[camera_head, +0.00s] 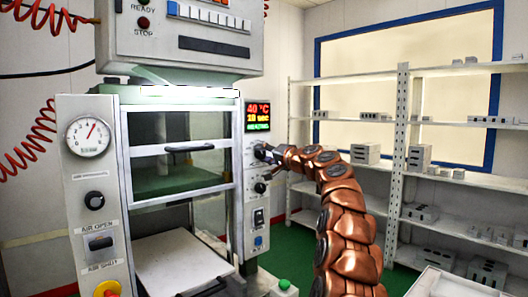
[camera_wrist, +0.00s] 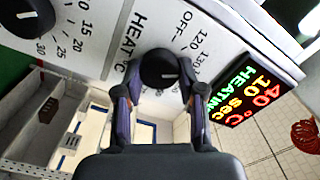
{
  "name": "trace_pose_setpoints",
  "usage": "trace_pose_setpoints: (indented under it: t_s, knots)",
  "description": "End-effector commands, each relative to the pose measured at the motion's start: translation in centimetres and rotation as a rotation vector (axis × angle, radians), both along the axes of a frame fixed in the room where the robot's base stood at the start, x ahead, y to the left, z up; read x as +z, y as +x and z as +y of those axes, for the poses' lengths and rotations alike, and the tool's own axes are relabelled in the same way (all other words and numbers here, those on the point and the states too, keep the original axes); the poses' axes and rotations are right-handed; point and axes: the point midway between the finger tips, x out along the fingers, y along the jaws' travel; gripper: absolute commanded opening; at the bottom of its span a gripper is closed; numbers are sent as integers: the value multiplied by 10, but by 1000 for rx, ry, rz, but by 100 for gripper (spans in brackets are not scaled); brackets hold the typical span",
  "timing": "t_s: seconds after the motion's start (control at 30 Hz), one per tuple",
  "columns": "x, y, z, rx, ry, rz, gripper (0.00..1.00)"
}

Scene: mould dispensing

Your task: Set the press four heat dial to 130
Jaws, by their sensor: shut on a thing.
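The black heat dial (camera_wrist: 158,68) sits on the press's light panel, beside the lettering HEAT °C. OFF, 120 and 130 show around it, with more of the scale partly hidden. A faint pale mark shows on the dial; which number it points at I cannot tell. My gripper (camera_wrist: 160,78) is shut on the dial, one finger on each side. The display (camera_head: 258,117) above reads 40 °C and 10 sec; the wrist view shows HEATING.
A second black dial (camera_wrist: 26,18), with 15, 20, 25 and 30 around it, is lower on the same panel (camera_head: 253,213). The press's glass door (camera_head: 180,165) is left of the panel. Shelves (camera_head: 401,150) with grey blocks stand at the right.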

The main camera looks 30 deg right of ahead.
Motion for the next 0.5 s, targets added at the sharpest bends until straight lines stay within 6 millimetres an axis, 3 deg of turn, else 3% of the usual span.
trace_pose_setpoints:
  t_s: [0.4, 0.43, 0.5]
  knots:
    - [2, -1, 1, 2, 5, -1, 4]
    - [2, -1, 1, 2, 5, -1, 42]
    - [2, -1, 1, 2, 5, -1, 49]
